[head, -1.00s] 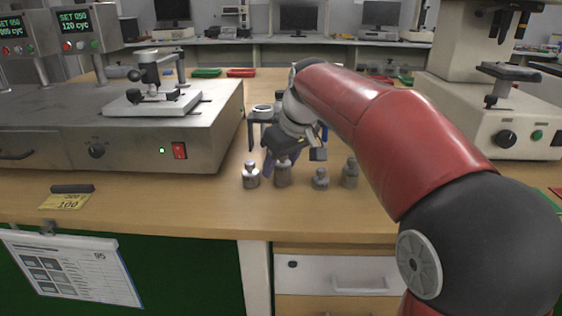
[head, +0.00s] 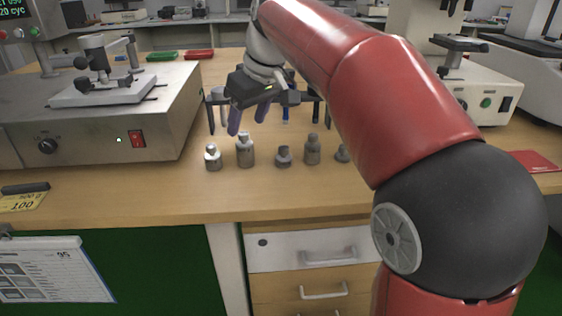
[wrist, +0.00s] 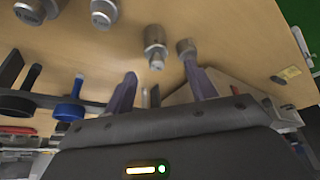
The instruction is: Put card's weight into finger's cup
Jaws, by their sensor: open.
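Several grey metal weights of differing size stand in a row on the bench: the leftmost (head: 213,158), a taller one (head: 245,151), a short one (head: 283,156), another tall one (head: 312,150) and one partly behind my arm (head: 342,154). My gripper (head: 248,120) is open and empty, above and behind the two leftmost weights. In the wrist view, these two weights (wrist: 155,48) (wrist: 187,50) stand beyond my spread purple fingers (wrist: 160,92). A yellow card (head: 22,203) lies at the left front; "100" is legible. The left tester (head: 100,70) carries a finger arm; its cup is not clearly distinguishable.
A dark rack (head: 212,115) with hanging tools stands behind the weights; a blue ring (wrist: 68,110) shows in the wrist view. A second tester (head: 470,100) stands at right. Green (head: 162,56) and red (head: 200,55) trays lie farther back.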

